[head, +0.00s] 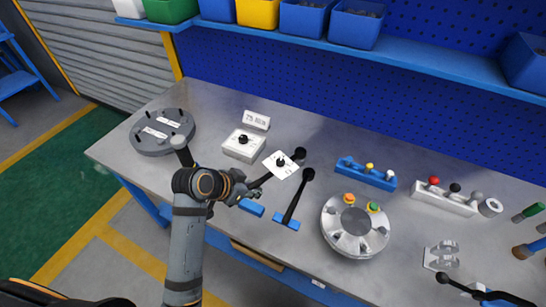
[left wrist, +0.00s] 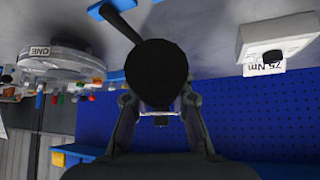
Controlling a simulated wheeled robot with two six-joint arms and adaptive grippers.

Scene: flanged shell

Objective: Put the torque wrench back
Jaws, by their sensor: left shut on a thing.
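My left gripper (head: 250,188) is above the front part of the bench, shut on a black torque wrench (head: 268,179) that slants up and right to a round black end (head: 300,154). In the left wrist view a large round black end (left wrist: 157,75) sits between the fingers (left wrist: 158,105) and hides what is behind it. A blue holder block (head: 251,207) lies just below the gripper. A second black wrench (head: 294,200) leans in another blue block (head: 286,223) just to the right. My right gripper is not in view.
A white card (head: 280,165) and a box with a 75 Nm sign (head: 256,120) stand behind the wrench. The round flanged shell (head: 355,228) is to the right, a grey disc fixture (head: 162,132) to the left. A blue peg rack (head: 366,174) is behind the shell.

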